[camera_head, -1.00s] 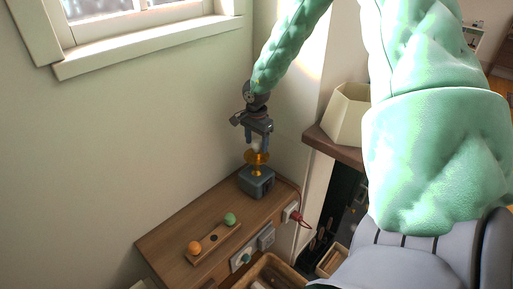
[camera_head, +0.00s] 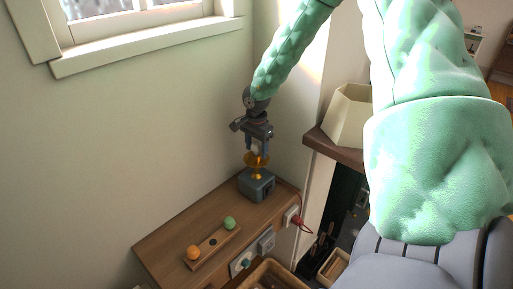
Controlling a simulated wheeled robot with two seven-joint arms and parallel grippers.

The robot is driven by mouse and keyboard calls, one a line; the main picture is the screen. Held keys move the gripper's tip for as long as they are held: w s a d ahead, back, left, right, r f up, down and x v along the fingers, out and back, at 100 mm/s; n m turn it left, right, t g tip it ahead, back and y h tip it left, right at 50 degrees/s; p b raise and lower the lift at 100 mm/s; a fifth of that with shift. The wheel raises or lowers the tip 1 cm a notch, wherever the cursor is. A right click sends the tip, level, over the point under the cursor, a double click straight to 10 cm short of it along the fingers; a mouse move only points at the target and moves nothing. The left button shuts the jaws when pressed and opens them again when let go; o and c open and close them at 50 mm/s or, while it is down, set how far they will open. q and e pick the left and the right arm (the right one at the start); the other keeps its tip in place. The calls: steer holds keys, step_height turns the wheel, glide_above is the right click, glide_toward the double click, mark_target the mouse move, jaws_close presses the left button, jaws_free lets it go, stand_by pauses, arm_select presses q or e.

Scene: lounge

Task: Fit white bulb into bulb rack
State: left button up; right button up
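The bulb rack (camera_head: 212,242) is a wooden strip on the cabinet top. It holds an orange bulb (camera_head: 193,252) at its left end and a green bulb (camera_head: 229,223) at its right end, with a bare stretch between. The white bulb (camera_head: 255,150) is on the amber-collared lamp (camera_head: 257,161), whose grey box base stands at the cabinet's far end. My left gripper is out of view.
The wooden cabinet (camera_head: 180,225) stands against the wall below the window. White wall sockets with a red plug (camera_head: 299,222) are on its side. A wooden tray (camera_head: 268,275) is in front. A shelf with a cream pot (camera_head: 347,115) is at right.

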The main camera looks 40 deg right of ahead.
mark_target(257, 142)
steer(key=c, duration=0.8)
steer(key=shift+r, duration=0.2)
steer(key=shift+r+p, duration=0.3)
steer(key=shift+r, duration=1.95)
steer(key=shift+r, duration=0.1)
